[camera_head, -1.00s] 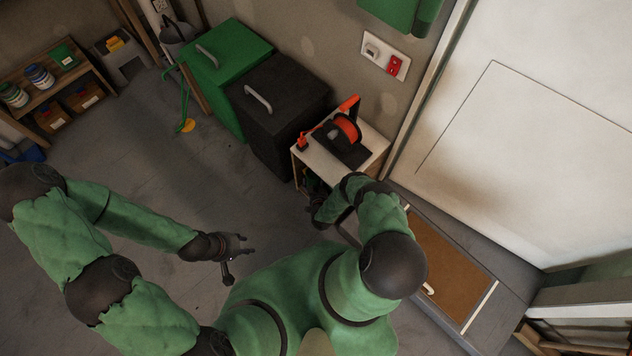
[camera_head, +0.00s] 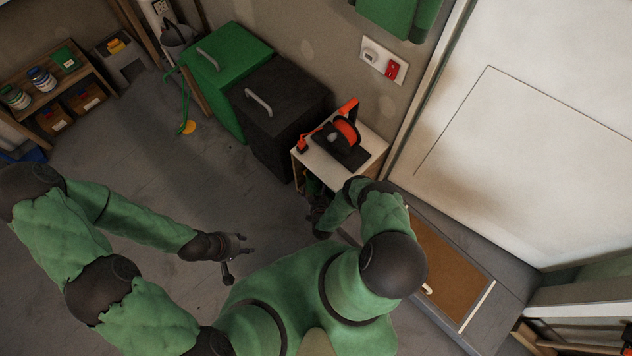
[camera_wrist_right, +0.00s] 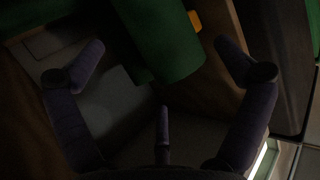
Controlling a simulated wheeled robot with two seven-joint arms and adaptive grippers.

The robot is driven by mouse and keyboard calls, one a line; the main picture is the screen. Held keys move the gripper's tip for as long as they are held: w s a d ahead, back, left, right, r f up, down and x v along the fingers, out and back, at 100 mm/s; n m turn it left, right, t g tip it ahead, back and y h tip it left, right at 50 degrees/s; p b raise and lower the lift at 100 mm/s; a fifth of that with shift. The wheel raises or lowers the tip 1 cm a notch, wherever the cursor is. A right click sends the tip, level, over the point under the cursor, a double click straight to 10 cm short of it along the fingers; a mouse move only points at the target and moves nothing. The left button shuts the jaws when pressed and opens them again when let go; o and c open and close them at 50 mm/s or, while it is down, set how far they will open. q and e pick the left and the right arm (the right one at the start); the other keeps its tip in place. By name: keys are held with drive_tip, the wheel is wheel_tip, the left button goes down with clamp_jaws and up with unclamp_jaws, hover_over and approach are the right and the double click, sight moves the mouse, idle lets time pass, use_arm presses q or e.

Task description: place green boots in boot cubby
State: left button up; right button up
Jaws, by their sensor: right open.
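In the right wrist view a dark green, tube-like thing (camera_wrist_right: 163,38), probably part of a green boot, lies between and beyond my spread fingers; a second green surface shows beside it. Full boot shapes cannot be made out in the dim light. My right gripper (camera_wrist_right: 160,65) is open, with no visible grip on the green thing. In the head view my right gripper (camera_head: 318,210) is low beside the small white-topped cabinet (camera_head: 372,152), probably the cubby; its front is mostly hidden by my arm. My left gripper (camera_head: 238,258) is open and empty above the floor.
An orange reel (camera_head: 346,132) on a black base stands on the cabinet top. A black bin (camera_head: 285,110) and a green bin (camera_head: 225,65) stand left of it. A bench with a brown panel (camera_head: 445,262) is at right.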

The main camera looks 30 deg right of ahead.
drive_tip(key=p+v, duration=0.2)
drive_tip(key=v, duration=0.6)
drive_tip(key=s+a+r+n+g+y, duration=0.1)
drive_tip(key=a+r+g+y, duration=0.5)
drive_tip(key=a+r, duration=0.3)
drive_tip(key=s+a+r+g+y, duration=0.1)
drive_tip(key=s+r, duration=0.4)
drive_tip(key=r, duration=0.6)
drive_tip(key=s+a+r+g+y, duration=0.1)
drive_tip(key=s+r+g, duration=0.4)
drive_tip(key=r, duration=0.6)
drive_tip(key=shift+s+a+y, duration=0.3)
drive_tip(key=shift+a, duration=0.6)
